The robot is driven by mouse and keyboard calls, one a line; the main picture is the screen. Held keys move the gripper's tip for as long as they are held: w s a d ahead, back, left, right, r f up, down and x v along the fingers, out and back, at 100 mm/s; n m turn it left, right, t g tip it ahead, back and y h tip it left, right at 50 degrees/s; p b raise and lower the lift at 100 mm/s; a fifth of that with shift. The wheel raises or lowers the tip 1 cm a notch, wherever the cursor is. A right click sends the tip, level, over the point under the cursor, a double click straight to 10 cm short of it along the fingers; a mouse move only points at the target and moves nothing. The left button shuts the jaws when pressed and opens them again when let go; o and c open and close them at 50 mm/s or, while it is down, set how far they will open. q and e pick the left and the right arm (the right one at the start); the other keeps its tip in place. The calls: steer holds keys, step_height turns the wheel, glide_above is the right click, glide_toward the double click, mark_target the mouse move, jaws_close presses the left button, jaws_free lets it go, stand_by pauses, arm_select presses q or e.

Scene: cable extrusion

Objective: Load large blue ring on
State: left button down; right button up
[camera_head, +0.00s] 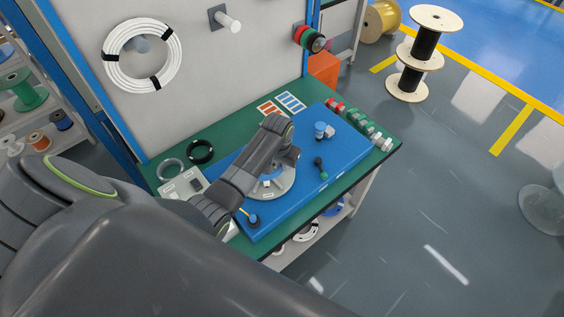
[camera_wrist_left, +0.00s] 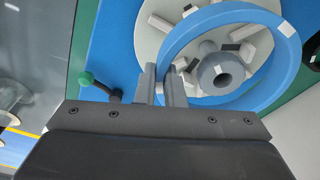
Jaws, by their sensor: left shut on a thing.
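The large blue ring (camera_wrist_left: 288,72) has a small white mark and shows close up in the left wrist view. My left gripper (camera_wrist_left: 160,80) is shut on the ring's near left edge, one finger on each side of its band. From this view the ring lies around a grey hub (camera_wrist_left: 222,72) with several grey jaws on a pale round disc (camera_wrist_left: 150,40). I cannot tell whether it rests on the disc or hangs above it. In the head view the disc (camera_head: 284,184) is partly hidden by my left gripper (camera_head: 284,162). My right gripper is not in view.
The disc stands on a blue board (camera_head: 338,160) on a green table (camera_head: 392,153). A green-knobbed black lever (camera_head: 321,168) and a blue-topped post (camera_head: 321,130) stand close by. Red and green connectors line the right edge. A wall panel (camera_head: 215,75) rises behind.

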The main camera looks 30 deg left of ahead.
arm_select(q)
steer(key=shift+f+b, duration=0.7)
steer(key=shift+f, duration=0.85)
steer(key=shift+f, duration=0.5)
steer(key=c, duration=1.5)
jaws_free()
steer(key=shift+o, duration=0.2)
step_height(320, 180, up, 3)
steer(key=p, duration=0.3)
steer(key=shift+r, duration=2.5)
